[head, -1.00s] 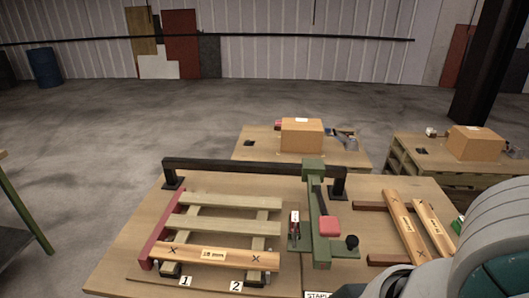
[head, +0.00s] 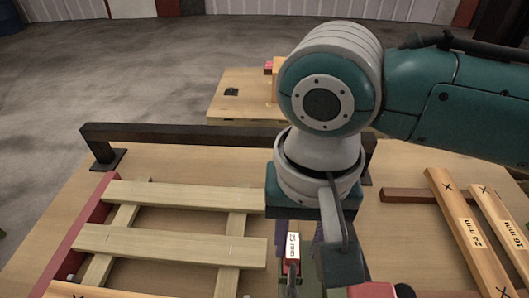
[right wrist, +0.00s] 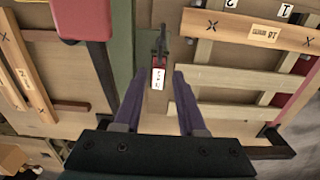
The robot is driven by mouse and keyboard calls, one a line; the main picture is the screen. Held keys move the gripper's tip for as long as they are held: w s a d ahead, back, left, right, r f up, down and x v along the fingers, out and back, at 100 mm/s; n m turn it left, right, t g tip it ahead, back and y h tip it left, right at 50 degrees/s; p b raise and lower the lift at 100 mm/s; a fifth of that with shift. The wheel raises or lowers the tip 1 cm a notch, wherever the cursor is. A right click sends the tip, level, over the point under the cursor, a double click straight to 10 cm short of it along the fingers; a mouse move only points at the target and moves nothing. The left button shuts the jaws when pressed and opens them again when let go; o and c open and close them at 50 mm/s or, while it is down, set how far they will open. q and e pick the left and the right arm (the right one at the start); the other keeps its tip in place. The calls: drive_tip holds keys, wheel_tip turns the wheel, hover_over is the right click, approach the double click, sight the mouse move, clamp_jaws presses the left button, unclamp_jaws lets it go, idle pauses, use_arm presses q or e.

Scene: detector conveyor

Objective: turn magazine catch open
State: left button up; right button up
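A small red part with a white label (head: 292,246) reading 75 mm stands on the stapler fixture, with a dark lever-like piece (head: 291,271) in front of it. The label also shows in the right wrist view (right wrist: 158,79), with the dark piece (right wrist: 161,42) beyond it. I cannot tell for sure which part is the magazine catch. My right gripper (right wrist: 159,78) is open. Its two purple fingers lie on either side of the labelled part in that view, with gaps on both sides; their height above it is unclear. My left gripper is not in view.
The fixture's green arm (right wrist: 124,40) and a red pad (right wrist: 82,20) lie beside the gripper. A slatted wooden frame (head: 170,241) is on the left of the table. Loose marked boards (head: 469,235) lie on the right. A dark bar (head: 180,134) runs along the back.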

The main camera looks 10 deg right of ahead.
sight(293, 271)
drive_tip(key=f, duration=0.3)
drive_tip(key=f+b, duration=0.1)
drive_tip(key=f, duration=0.3)
drive_tip(key=shift+s+f, duration=0.2)
drive_tip(key=shift+f, duration=0.1)
drive_tip(key=shift+f+b, duration=0.3)
drive_tip(key=shift+f, duration=0.1)
drive_tip(key=shift+w, duration=0.1)
drive_tip(key=shift+c, duration=0.2)
clamp_jaws()
